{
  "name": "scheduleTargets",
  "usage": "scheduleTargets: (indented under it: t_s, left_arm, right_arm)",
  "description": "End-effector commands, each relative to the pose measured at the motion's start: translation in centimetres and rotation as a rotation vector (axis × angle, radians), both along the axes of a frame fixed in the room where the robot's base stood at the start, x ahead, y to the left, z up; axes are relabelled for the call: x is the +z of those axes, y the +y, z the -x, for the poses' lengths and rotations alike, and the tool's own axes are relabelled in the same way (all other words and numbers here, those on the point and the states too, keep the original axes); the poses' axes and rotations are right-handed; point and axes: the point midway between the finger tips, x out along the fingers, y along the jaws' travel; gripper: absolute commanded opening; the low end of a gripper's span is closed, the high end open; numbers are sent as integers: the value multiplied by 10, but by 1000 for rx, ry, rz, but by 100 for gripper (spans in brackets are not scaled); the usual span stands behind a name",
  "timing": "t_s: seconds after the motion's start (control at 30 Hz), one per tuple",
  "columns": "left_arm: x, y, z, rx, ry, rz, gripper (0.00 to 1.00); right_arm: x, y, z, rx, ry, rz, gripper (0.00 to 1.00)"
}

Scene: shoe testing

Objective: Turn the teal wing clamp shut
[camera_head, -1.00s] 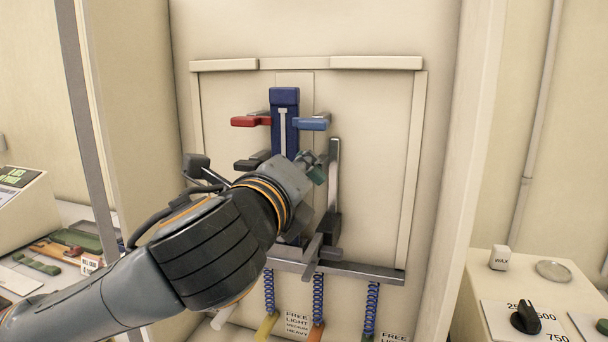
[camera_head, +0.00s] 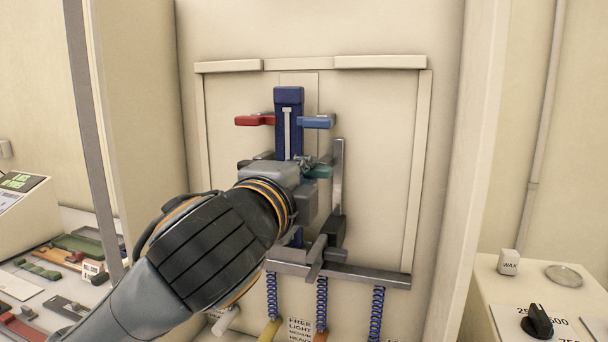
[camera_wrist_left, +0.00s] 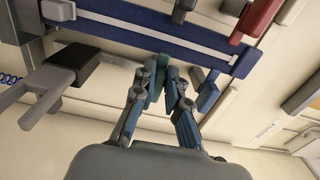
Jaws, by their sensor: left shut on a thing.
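The teal wing clamp (camera_head: 318,172) is on the dark blue upright bar (camera_head: 289,112) of the wall fixture, below the blue lever. Its visible wing points right, about level. My left gripper (camera_head: 307,163) is in front of the bar, shut on the clamp; its body hides the clamp's left part. In the left wrist view the gripper's two fingers (camera_wrist_left: 163,78) close around a teal piece of the clamp (camera_wrist_left: 153,92), next to the blue bar (camera_wrist_left: 150,40). My right gripper is not in view.
A red lever (camera_head: 254,120) and a blue lever (camera_head: 317,122) stick out just above the clamp. A grey metal upright (camera_head: 338,175) stands close on its right. Below are a grey crossbar (camera_head: 370,276) and blue springs (camera_head: 322,297). A side counter (camera_head: 480,300) is at right.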

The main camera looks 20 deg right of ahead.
Motion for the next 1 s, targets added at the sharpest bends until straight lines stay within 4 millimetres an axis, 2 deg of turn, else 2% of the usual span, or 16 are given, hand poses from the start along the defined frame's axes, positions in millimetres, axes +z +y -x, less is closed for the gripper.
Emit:
scheduleTargets:
  t_s: [0.5, 0.53, 0.63, 1.0]
  left_arm:
    - [-1, 0, -1, 2, 12, 16, 0]
    - [-1, 0, -1, 2, 12, 16, 17]
    - [-1, 0, -1, 1, 11, 15, 36]
    - [0, 3, 3, 0, 10, 15, 36]
  right_arm:
    - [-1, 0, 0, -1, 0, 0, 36]
    - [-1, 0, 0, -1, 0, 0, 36]
    - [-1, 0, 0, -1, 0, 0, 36]
    - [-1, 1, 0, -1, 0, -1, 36]
